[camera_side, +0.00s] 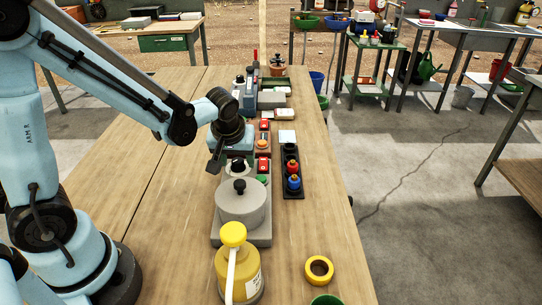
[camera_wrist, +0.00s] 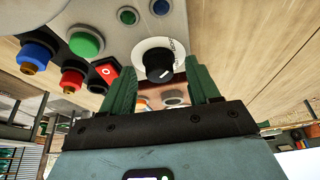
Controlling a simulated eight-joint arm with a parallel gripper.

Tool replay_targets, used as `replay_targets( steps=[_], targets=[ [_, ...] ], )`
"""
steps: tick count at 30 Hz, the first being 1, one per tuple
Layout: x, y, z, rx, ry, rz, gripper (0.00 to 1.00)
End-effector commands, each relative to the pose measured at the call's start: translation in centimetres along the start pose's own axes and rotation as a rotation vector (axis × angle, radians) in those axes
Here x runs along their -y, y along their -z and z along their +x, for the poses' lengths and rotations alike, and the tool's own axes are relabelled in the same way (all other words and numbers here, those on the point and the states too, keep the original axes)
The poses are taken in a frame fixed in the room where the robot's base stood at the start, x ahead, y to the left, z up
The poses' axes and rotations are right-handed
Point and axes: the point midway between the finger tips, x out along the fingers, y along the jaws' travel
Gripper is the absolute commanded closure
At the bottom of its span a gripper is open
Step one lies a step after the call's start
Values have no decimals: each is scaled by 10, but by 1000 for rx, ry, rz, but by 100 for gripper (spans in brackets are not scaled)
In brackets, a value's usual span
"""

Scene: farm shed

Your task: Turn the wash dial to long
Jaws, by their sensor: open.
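The wash dial (camera_wrist: 158,62) is a black knob with a short white mark, on a white disc with small lettering that I cannot read. It sits on a grey panel (camera_wrist: 112,40) and also shows in the side view (camera_side: 238,166). My gripper (camera_wrist: 160,70) is open and empty, with its green fingers on either side of the dial in the wrist view. In the side view my gripper (camera_side: 217,160) is low, just left of the dial. I cannot tell whether the fingers touch the knob. The setting it points to is unclear.
Beside the dial are a red rocker switch (camera_wrist: 104,76) and a green button (camera_wrist: 86,40). A strip with red and blue knobs (camera_side: 292,183) lies to the right. A grey lidded pot (camera_side: 240,207) and a yellow pump bottle (camera_side: 236,270) stand nearer the camera.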

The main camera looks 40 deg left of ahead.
Motion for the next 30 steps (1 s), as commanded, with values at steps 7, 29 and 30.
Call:
replay_targets(
  steps=[7,29,30],
  targets=[
    [0,0,0,0,0,0,74],
    [2,1,0,1,-86,206,93],
    [3,1,0,1,-100,239,93]
  ],
)
